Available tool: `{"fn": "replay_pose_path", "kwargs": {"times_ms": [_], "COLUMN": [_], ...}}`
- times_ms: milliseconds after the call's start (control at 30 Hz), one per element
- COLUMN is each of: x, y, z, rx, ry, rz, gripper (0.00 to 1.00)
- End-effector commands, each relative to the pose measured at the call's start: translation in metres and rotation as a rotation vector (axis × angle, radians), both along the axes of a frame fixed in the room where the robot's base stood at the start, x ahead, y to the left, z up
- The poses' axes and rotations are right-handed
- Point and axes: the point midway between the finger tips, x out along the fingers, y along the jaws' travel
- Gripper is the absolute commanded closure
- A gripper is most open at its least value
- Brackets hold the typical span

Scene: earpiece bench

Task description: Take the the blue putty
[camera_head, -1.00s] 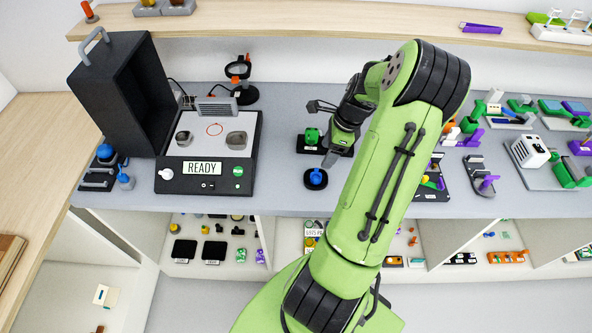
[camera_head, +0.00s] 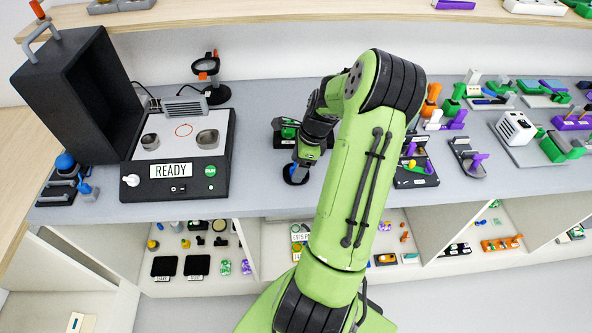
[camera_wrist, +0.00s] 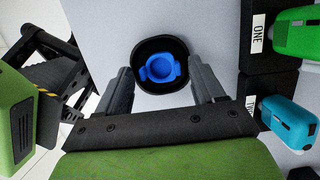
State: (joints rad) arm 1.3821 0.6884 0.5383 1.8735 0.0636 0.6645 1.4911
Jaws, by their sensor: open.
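The blue putty (camera_wrist: 161,68) sits in a round black dish on the grey bench top. In the wrist view it lies ahead of my gripper (camera_wrist: 162,92), roughly centred between the two fingers. The fingers are open and spread to either side of the dish, and nothing is held. Whether they touch the dish I cannot tell.
A green device (camera_wrist: 297,35) by a label "ONE" and a cyan device (camera_wrist: 289,117) stand in black holders close to the right in the wrist view. A machine labelled "READY" (camera_head: 171,171) is to the left. Bench space between it and my gripper is clear.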

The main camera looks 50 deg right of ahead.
Motion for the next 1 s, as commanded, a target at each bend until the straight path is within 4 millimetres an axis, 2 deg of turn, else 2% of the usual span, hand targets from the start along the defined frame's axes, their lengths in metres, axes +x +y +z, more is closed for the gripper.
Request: {"fn": "replay_pose_path", "kwargs": {"times_ms": [67, 667, 767, 867, 1000], "x": [0.000, 0.000, 0.000, 0.000, 0.000], "y": [0.000, 0.000, 0.000, 0.000, 0.000], "z": [0.001, 0.001, 0.003, 0.019, 0.053], "rx": [0.000, 0.000, -0.001, -0.002, -0.002], "ry": [0.000, 0.000, -0.001, 0.000, 0.001], "rz": [0.000, 0.000, 0.000, 0.001, 0.001], "gripper": [0.36, 0.82, 0.83, 0.83, 0.83]}}
